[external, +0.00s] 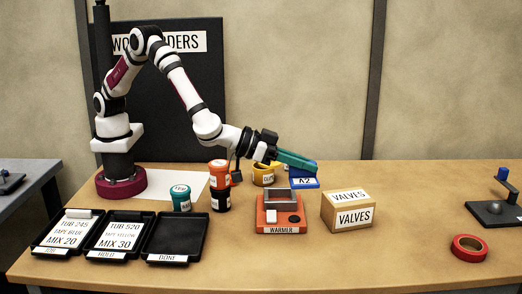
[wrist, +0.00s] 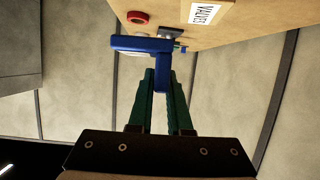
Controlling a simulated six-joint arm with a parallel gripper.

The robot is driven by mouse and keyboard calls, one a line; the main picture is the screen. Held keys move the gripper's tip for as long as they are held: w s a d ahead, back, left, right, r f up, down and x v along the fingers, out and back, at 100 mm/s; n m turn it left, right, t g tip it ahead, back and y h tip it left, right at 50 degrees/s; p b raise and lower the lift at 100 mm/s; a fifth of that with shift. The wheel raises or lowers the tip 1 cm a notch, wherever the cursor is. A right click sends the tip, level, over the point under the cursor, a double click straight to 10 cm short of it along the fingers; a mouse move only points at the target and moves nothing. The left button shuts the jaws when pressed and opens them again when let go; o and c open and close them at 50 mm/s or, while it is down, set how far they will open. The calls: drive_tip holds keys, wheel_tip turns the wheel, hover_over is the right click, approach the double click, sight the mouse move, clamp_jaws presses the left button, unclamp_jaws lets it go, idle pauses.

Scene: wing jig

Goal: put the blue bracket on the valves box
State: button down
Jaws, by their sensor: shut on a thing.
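The blue bracket (external: 304,185) carries an A2 label in the external view and sits at the tips of my gripper (external: 312,166). In the wrist view the bracket (wrist: 142,45) shows a wide bar with a short leg between the green fingers of my gripper (wrist: 162,80). My gripper is shut on that leg, and the fingers reach out nearly level. The valves box (external: 347,212) is a tan box with VALVES labels on its top and front. It stands to the right of and nearer the camera than the bracket. Part of the box (wrist: 230,14) shows at the top of the wrist view.
A red warmer (external: 282,218) stands left of the box, with a yellow cup (external: 264,174) behind it. Red tape (external: 469,248) and a dark stand (external: 495,212) are at the right. Black trays (external: 175,237) and stacked cups (external: 219,185) are left. The box's top is bare.

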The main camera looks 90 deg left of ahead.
drive_tip(key=w+a+r, duration=0.1)
drive_tip(key=w+a, duration=0.3)
drive_tip(key=a, duration=0.2)
drive_tip(key=w+a+f, duration=0.6)
drive_tip(key=a+f, duration=0.1)
drive_tip(key=f, duration=0.3)
drive_tip(key=shift+w+a+m+h, duration=0.25)
drive_tip(key=shift+w+m+h, duration=0.15)
drive_tip(key=c, duration=0.8)
unclamp_jaws()
drive_tip(key=shift+f, duration=0.1)
drive_tip(key=shift+c, duration=0.2)
